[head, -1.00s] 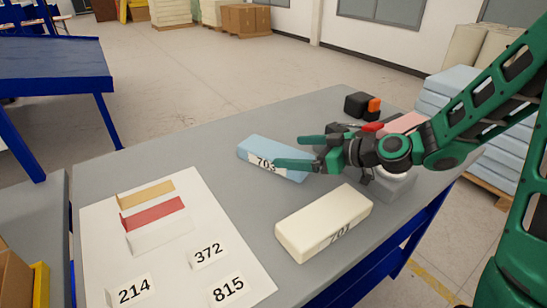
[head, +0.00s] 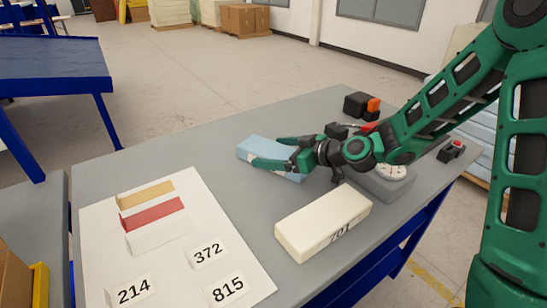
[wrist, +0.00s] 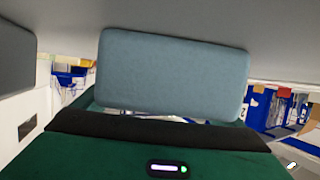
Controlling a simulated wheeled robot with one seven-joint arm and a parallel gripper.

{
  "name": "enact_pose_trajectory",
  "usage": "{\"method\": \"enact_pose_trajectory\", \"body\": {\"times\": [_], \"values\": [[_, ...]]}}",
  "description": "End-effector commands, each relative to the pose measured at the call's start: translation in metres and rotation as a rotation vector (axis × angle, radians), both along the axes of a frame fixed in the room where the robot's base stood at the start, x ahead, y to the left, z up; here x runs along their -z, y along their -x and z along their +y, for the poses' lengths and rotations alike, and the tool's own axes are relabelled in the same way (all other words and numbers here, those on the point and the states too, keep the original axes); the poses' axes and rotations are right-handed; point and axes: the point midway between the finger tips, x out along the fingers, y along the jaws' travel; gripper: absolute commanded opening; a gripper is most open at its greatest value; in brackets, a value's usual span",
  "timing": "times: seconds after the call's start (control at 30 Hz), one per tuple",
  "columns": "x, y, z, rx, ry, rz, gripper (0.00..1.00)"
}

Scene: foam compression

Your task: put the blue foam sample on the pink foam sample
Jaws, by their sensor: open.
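The blue foam sample (head: 255,147) lies on the grey table, and my gripper partly covers it and its label in the head view. My gripper (head: 266,151) is open, with one green finger along the far side of the blue sample and one over its near side. Contact cannot be told. In the wrist view the blue sample (wrist: 172,75) fills the middle, close in front of my gripper. The pink foam sample is not visible now; my arm covers the place where pink showed earlier.
A cream foam block (head: 322,222) lies nearby. A grey device with a round white dial (head: 395,172) sits beneath my arm. A black-and-orange item (head: 362,105) stands at the back, a red-button box (head: 452,150) at the right. A white sheet (head: 215,225) holds swatches and number cards.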

Motion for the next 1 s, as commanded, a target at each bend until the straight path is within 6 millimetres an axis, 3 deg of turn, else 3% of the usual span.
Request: {"method": "enact_pose_trajectory", "body": {"times": [0.03,0.2,0.3,0.67,0.87,1.0], "values": [[0.000,0.000,0.000,0.000,0.000,0.000,0.88],[0.000,0.000,0.000,0.000,0.000,0.000,0.48],[0.000,0.000,0.000,0.000,0.000,0.000,0.44],[-0.005,0.000,0.000,-0.002,0.001,-0.001,0.44],[-0.023,0.000,0.000,-0.001,0.002,-0.006,0.44],[-0.046,0.003,0.004,-0.004,0.003,-0.007,0.44]]}}
